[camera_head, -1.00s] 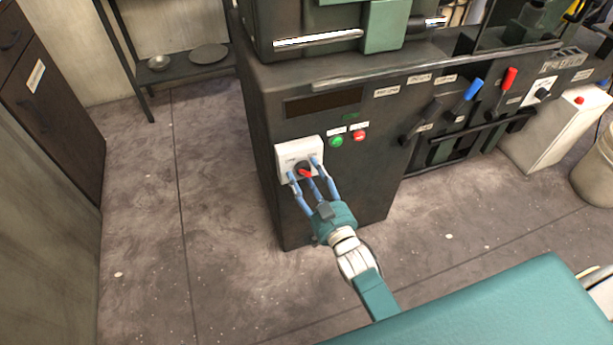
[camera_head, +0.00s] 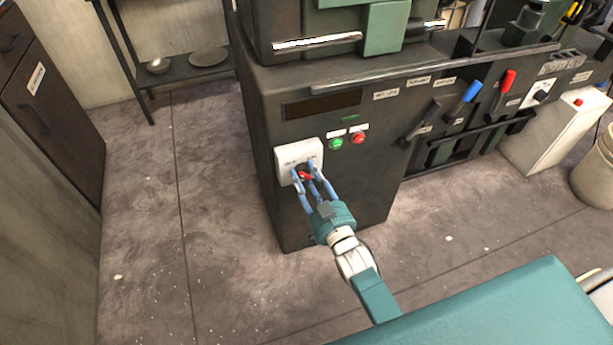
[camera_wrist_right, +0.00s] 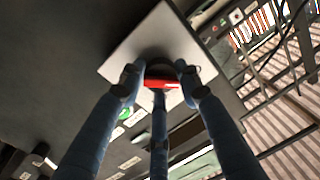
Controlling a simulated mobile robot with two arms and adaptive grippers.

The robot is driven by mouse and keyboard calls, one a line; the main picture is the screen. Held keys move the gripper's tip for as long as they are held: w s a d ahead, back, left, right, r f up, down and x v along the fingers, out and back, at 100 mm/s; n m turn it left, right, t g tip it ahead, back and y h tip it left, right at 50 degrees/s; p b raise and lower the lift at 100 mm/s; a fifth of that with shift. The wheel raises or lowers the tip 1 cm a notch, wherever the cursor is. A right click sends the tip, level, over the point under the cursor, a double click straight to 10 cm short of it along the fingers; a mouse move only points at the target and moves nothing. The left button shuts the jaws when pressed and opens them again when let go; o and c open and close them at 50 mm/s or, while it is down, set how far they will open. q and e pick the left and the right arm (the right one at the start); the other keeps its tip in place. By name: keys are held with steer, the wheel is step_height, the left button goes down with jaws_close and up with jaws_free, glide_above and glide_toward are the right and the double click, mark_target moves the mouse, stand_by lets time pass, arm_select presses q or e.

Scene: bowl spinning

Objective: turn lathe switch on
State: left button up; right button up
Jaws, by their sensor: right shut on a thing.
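The lathe (camera_head: 345,190) is a dark machine with a white switch plate (camera_head: 286,154) on its front left corner. A rotary switch with a red handle (camera_head: 304,176) sits on that plate. My right gripper (camera_head: 307,176) is shut on the red handle, its blue fingers around it. In the right wrist view, the fingers of my right gripper (camera_wrist_right: 158,78) close in on both sides of the red handle (camera_wrist_right: 162,82), in front of the white plate (camera_wrist_right: 150,38). The fingers partly hide the switch. My left gripper is not in view.
A green button (camera_head: 336,144) and a red button (camera_head: 358,138) sit right of the plate. Black, blue (camera_head: 472,90) and red (camera_head: 509,80) levers stand farther right. A metal shelf (camera_head: 185,72) with bowls is at the back left. The floor left of the lathe is clear.

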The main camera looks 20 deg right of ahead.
arm_select(q)
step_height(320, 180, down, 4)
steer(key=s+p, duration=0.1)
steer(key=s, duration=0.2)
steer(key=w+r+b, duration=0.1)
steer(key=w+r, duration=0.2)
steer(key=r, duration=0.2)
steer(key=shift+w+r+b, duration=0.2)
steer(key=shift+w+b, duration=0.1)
steer(key=shift+b, duration=0.05)
arm_select(e)
steer(key=shift+s+a+f+m+t+h, duration=0.15)
steer(key=shift+m+h, duration=0.1)
steer(key=shift+m, duration=2.8)
steer(key=shift+w+a+f+m+t+h, duration=0.1)
steer(key=shift+a+m+h, duration=0.1)
steer(key=shift+m, duration=2.9)
steer(key=shift+s+a+f+m+t+h, duration=0.15)
steer(key=shift+m+h, duration=0.1)
steer(key=shift+m, duration=2.8)
steer(key=shift+w+r, duration=0.1)
steer(key=o, duration=1)
steer(key=shift+o, duration=0.8)
steer(key=shift+r, duration=0.15)
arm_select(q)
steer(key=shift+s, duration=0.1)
